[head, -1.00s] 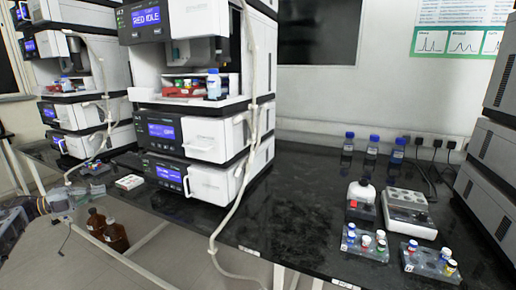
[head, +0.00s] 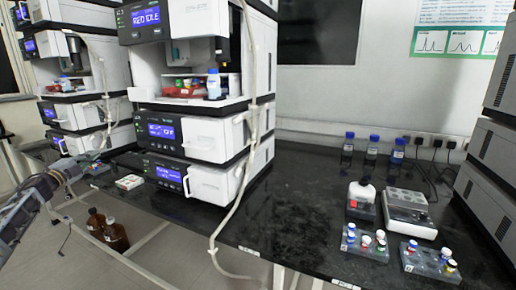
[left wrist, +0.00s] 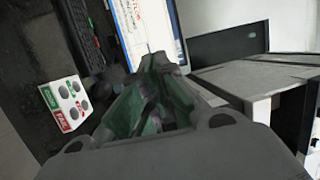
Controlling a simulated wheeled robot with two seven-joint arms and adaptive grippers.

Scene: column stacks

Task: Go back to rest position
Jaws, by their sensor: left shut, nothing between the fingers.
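My left gripper (head: 70,172) shows at the left edge of the head view, off the front of the black bench. It is shut and empty. In the left wrist view, its fingers (left wrist: 155,75) come together in the middle, with green inner faces. A white rack with round holes and green and red labels (left wrist: 68,103) lies apart from the fingers, to their left. A small white rack also lies on the bench in the head view (head: 129,182). My right gripper is in neither view.
Stacked instruments (head: 205,135) stand on the black bench (head: 300,215), with a pale hose hanging in front. Brown bottles (head: 115,235) stand below the bench. Vial racks (head: 365,243) and blue-capped bottles (head: 372,145) stand at right. A monitor (left wrist: 150,25) shows in the left wrist view.

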